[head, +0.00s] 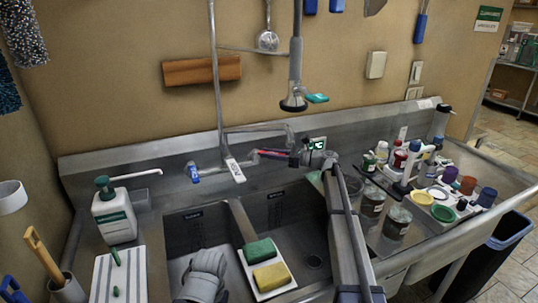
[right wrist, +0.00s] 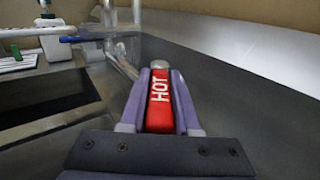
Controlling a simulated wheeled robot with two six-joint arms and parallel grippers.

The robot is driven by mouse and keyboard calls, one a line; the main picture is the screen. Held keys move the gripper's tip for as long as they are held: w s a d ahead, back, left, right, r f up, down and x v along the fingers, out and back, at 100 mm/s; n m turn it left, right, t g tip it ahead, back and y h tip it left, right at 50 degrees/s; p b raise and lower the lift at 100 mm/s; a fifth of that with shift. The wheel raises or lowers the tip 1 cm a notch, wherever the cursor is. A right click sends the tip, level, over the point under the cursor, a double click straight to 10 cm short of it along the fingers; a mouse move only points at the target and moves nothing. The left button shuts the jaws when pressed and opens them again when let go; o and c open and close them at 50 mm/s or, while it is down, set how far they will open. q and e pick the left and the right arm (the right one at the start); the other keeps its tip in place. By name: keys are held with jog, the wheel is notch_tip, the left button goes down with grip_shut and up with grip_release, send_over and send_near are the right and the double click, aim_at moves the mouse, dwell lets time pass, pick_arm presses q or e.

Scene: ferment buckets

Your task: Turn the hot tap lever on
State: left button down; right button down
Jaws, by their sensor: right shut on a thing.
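The hot tap lever (right wrist: 159,100) is red with white HOT lettering and lies between the two purple-grey fingers of my right gripper (right wrist: 160,112) in the right wrist view. The fingers are shut on it along both sides, and its rounded metal end shows beyond them. In the head view my right gripper (head: 288,154) is at the tap on the sink's back wall, with a little of the red lever (head: 272,153) showing. The blue lever (head: 194,175) sits on the left side of the tap, apart from the gripper. My left gripper is not seen in the head view.
A tall spray hose and pipe (head: 215,80) rise above the tap. A green sponge (head: 259,250) and yellow sponge (head: 271,276) lie by the sink basin. A soap bottle (head: 113,217) stands left. Several jars and bottles crowd the right counter, near my right arm.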

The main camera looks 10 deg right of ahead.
jog(key=c, duration=0.6)
grip_release()
jog(key=shift+c, duration=0.2)
jog(key=v, duration=0.7)
jog(key=shift+s+d, duration=0.2)
jog(key=shift+d, duration=0.15)
